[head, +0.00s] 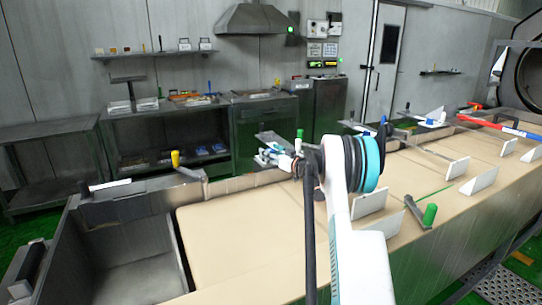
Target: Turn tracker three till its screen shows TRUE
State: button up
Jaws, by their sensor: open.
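My arm reaches forward over the long tan-topped bench (230,235). My gripper (270,150) is at the arm's far end, partly hidden by my own wrist. It looks open, with nothing visible in it. I cannot tell which thing is tracker three. No screen reading TRUE is legible. Small dark displays (322,64) hang on the back wall, too small to read.
An open metal basin (130,255) is at the front left. White upright plates (480,182) stand along the right of the bench. Metal tables and cabinets (265,125) line the back wall, under a hood (256,19). A red and blue rod (495,125) lies at the far right.

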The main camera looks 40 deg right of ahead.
jog(key=shift+w, duration=0.1)
jog(key=c, duration=1.1)
jog(key=shift+o, duration=0.2)
jog(key=shift+a+m+h, duration=0.1)
jog(key=shift+m+h, duration=0.2)
jog(key=shift+h, duration=0.2)
jog(key=shift+a+r+m+h, duration=0.1)
jog(key=shift+m+h, duration=0.5)
jog(key=shift+h, duration=0.4)
jog(key=m+g+h, duration=0.1)
jog(key=m+h, duration=0.1)
jog(key=h, duration=0.1)
jog(key=m+g+h, duration=0.1)
jog(key=m+h, duration=0.1)
jog(key=h, duration=0.1)
jog(key=shift+w+a+p, duration=0.1)
jog(key=shift+a+p, duration=0.05)
jog(key=shift+p, duration=0.2)
jog(key=m+g+h, duration=0.6)
jog(key=shift+h, duration=0.3)
jog(key=shift+g, duration=0.4)
